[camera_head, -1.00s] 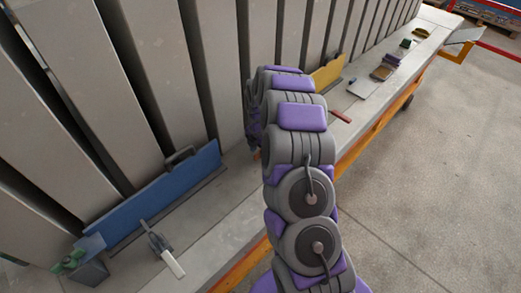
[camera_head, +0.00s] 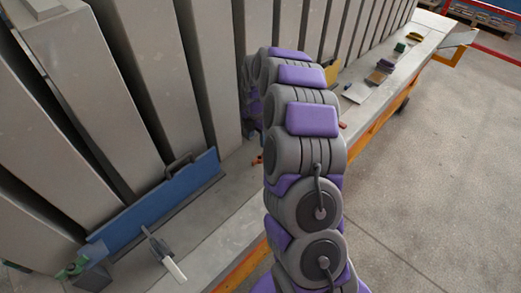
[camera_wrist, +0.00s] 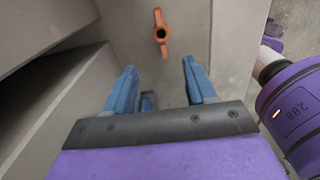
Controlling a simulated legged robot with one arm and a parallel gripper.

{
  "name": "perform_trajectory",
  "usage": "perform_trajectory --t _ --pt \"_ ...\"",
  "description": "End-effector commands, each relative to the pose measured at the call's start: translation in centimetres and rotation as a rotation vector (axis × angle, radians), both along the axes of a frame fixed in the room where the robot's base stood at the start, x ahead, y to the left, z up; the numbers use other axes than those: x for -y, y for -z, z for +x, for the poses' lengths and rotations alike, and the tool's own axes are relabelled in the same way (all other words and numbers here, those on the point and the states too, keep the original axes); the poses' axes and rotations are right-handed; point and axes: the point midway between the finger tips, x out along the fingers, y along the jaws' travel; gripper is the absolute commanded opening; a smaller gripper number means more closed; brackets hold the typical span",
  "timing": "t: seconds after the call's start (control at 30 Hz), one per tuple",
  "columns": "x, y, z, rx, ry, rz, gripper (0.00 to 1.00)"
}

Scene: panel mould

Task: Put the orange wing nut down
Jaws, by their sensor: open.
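The orange wing nut (camera_wrist: 161,33) lies on a flat grey surface in the wrist view, with its dark centre hole showing. My gripper (camera_wrist: 159,68) has two blue fingers that stand wide apart with nothing between their tips. The wing nut is apart from the fingers, just beyond the tips in the picture and roughly centred between them. In the head view a small orange piece (camera_head: 258,160) shows at the left edge of my arm, on the ledge; it looks like the same wing nut. My gripper is hidden behind my arm in that view.
Tall grey panels (camera_head: 130,75) stand along the ledge. A blue plate with a handle (camera_head: 160,200) and a white-handled tool (camera_head: 166,257) are at lower left. A yellow plate (camera_head: 332,70) and several small items (camera_head: 380,72) lie farther along. Concrete floor is clear at right.

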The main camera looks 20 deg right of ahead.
Motion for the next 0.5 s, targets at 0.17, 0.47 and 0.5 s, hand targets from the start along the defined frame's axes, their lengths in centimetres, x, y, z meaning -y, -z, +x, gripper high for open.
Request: perform_trajectory --t 0.17,0.47,0.5 --pt "-0.3 -0.8 -0.3 -0.003 0.014 0.003 0.56" --pt "-5.2 -7.3 -5.8 -0.021 0.309 0.036 0.56" --pt "-5.9 -8.4 -6.9 -0.025 0.364 0.039 0.56"
